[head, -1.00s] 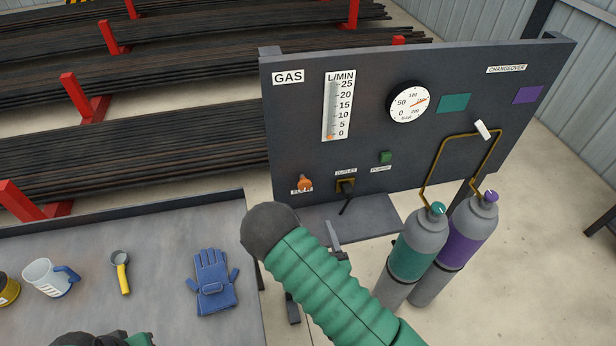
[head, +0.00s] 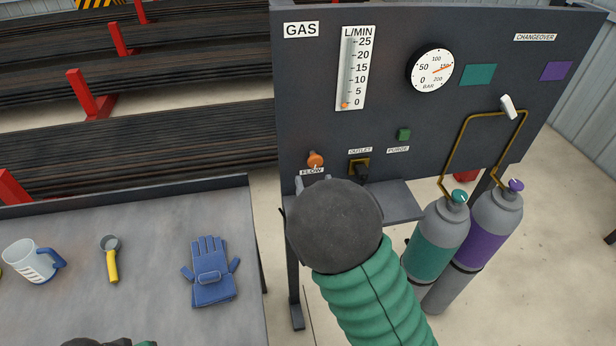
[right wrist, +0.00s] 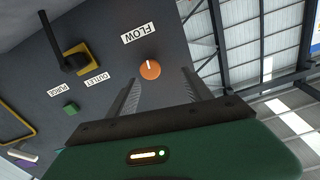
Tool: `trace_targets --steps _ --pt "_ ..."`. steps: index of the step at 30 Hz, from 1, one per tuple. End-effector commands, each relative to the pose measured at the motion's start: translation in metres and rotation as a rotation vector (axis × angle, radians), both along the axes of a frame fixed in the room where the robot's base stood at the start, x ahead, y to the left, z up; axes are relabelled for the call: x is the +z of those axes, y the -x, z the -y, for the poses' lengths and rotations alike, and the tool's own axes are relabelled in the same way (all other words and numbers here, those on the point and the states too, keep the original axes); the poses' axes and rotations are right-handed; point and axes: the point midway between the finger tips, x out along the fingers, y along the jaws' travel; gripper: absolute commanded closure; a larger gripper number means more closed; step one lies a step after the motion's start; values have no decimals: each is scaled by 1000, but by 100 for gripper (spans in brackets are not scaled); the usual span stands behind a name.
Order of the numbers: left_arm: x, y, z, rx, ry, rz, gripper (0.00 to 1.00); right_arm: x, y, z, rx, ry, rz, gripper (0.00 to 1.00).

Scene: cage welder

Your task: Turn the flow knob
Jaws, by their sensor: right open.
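The orange flow knob (head: 315,160) sits on the dark gas panel (head: 400,30), just above the FLOW label. In the right wrist view the knob (right wrist: 150,69) has a white pointer mark, and the FLOW label is beside it. My right gripper (right wrist: 160,92) is open and empty, its two fingers reaching toward the panel with the knob between their lines, a little beyond the tips. In the head view my right forearm hides most of this gripper. The flow scale (head: 355,70) has its orange float near 0. My left gripper is not visible.
The black outlet fitting (head: 361,172) and green purge button (head: 403,135) are right of the knob. A shelf (head: 400,205) juts out below. Teal (head: 437,240) and purple (head: 490,230) cylinders stand at right. A grey bench (head: 150,245) holds a glove, a mug and a yellow-handled tool.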

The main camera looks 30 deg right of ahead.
Motion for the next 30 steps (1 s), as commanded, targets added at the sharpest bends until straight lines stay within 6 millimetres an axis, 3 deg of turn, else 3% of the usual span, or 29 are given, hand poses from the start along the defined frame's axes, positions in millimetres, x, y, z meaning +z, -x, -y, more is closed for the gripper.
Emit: trace_targets --steps 1,9,20,30 --pt "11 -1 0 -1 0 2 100 5 -13 6 0 5 -2 41" --pt "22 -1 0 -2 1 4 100 4 -65 19 -1 3 -2 41" --pt "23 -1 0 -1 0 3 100 4 -76 17 0 6 -2 41" --pt "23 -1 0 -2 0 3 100 3 -76 21 1 1 -1 83"
